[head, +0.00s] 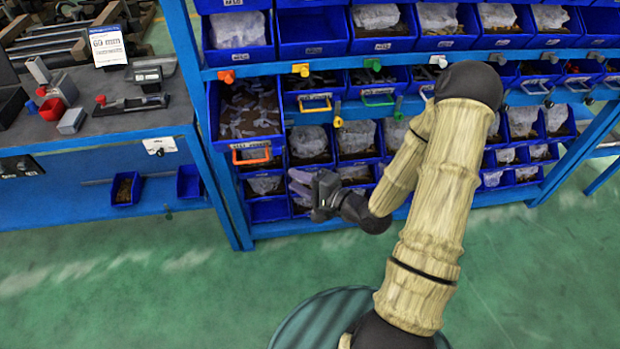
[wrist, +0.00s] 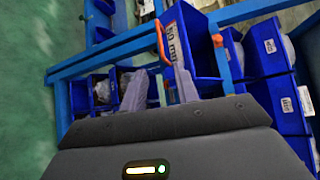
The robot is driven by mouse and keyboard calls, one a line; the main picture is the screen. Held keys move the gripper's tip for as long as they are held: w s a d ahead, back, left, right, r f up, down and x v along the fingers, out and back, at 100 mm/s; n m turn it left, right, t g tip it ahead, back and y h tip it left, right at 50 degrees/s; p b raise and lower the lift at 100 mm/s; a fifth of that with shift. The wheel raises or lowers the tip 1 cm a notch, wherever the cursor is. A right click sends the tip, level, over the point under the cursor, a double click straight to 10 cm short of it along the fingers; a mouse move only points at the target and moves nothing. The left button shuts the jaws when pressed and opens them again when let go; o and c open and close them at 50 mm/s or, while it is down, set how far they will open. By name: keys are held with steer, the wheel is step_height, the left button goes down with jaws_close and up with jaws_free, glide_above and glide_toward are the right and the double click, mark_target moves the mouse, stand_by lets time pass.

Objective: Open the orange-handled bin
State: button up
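The orange-handled bin (head: 246,110) is blue and stands at the left end of the shelf's handled row. It juts out well past the neighbouring bins, and its inside with grey parts shows from above. Its orange handle (head: 252,155) is on the front face; the wrist view shows the handle (wrist: 161,43) beside a white label. My gripper (head: 291,181) is just right of and below the handle in the head view. In the wrist view my gripper (wrist: 160,78) has its two grey fingers apart with nothing held between them. The handle lies beyond the fingertips.
Bins with a yellow handle (head: 315,105) and a green handle (head: 378,99) sit to the right, pushed in. An orange knob (head: 226,76) is on the rail above. A blue workbench (head: 95,125) stands left. The green floor in front is clear.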

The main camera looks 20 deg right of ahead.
steer(key=p+v, duration=0.2)
steer(key=v, duration=0.1)
steer(key=shift+s, duration=0.15)
stand_by(0.5)
steer(key=s+d+r+n+g+h+p, duration=0.3)
steer(key=d+r+n+g+h, duration=0.2)
steer(key=n+g+h, duration=0.4)
steer(key=s+a+r+n+g+h+p, duration=0.1)
steer(key=s+a+r+n, duration=0.1)
steer(key=s+r, duration=0.5)
steer(key=shift+a+r+n, duration=0.4)
steer(key=shift+a+r, duration=0.3)
steer(key=shift+a, duration=0.1)
